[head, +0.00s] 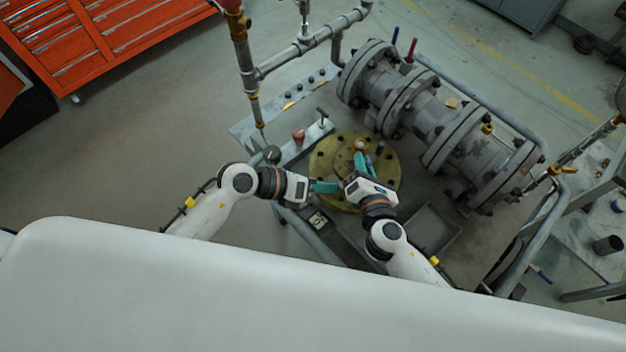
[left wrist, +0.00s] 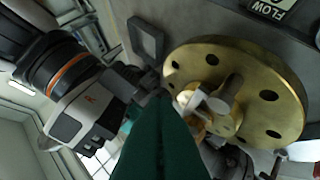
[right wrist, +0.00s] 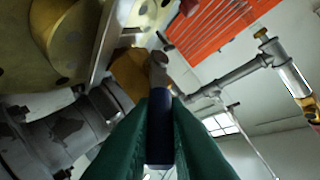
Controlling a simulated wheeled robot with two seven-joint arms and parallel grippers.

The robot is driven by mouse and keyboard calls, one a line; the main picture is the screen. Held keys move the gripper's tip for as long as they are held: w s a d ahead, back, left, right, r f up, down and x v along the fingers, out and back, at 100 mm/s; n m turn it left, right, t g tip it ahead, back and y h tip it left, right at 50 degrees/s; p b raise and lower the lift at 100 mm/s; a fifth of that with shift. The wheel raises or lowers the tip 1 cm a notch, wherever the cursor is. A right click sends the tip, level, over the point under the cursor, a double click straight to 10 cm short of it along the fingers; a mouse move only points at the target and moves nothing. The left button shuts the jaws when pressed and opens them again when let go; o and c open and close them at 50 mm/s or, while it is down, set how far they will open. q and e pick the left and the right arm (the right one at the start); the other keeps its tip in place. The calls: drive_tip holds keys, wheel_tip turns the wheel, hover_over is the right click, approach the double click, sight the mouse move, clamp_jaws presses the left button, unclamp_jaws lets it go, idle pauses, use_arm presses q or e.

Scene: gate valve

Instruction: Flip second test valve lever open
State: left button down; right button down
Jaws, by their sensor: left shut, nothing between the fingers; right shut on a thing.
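A small valve lever with a dark blue handle (right wrist: 158,135) sits between the green fingers of my right gripper (right wrist: 158,112) in the right wrist view. Its bare metal arm runs up beside a brass valve body (right wrist: 128,72). In the head view my right gripper (head: 362,162) is over the round brass flange (head: 328,150), its fingers hiding the lever. My left gripper (head: 326,187) is shut and empty at the flange's lower left edge. In the left wrist view its green fingers (left wrist: 160,105) are together in front of the brass flange (left wrist: 275,75).
A large grey flanged pipe valve (head: 405,95) lies right of the flange. A blue lever (head: 395,36) and a red lever (head: 411,50) stand behind it. A vertical pipe (head: 245,65) rises at the left. An orange tool cabinet (head: 100,40) stands at the back left.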

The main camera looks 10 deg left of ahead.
use_arm(q)
drive_tip(key=x, duration=0.4)
drive_tip(key=shift+w+d+r, duration=0.2)
drive_tip(key=shift+w, duration=0.45)
drive_tip(key=shift+w+d+r, duration=0.25)
drive_tip(key=shift+w, duration=0.4)
drive_tip(key=shift+w+d+r, duration=0.2)
drive_tip(key=shift+w, duration=0.45)
drive_tip(key=shift+w+r, duration=0.3)
drive_tip(key=shift+w, duration=0.25)
use_arm(e)
drive_tip(key=c, duration=1.6)
unclamp_jaws()
use_arm(q)
drive_tip(key=shift+r, duration=0.1)
use_arm(e)
drive_tip(key=shift+o, duration=0.8)
drive_tip(key=shift+s+a, duration=0.1)
drive_tip(key=shift+s, duration=0.05)
